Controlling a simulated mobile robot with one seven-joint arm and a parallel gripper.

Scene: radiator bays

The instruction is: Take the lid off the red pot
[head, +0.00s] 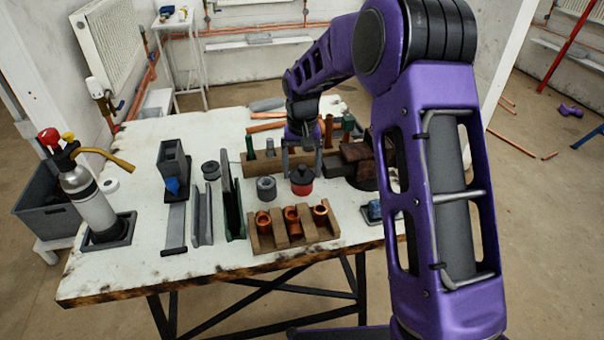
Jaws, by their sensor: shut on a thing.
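The red pot (302,189) is a small round pot standing on the worktable, behind the wooden rack of copper fittings. Its black lid (302,175) shows at the top of the pot. My gripper (302,166) points down from above, directly over the pot, and is shut on the lid. The lid looks to be on or very close to the pot's rim; I cannot tell whether there is a gap. The fingers hide part of the wooden block behind.
A grey pot (266,189) stands close to the left. A wooden rack (294,236) with copper fittings is in front, and a wooden holder (262,164) with upright tools is behind. Dark blocks (356,165) lie right.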

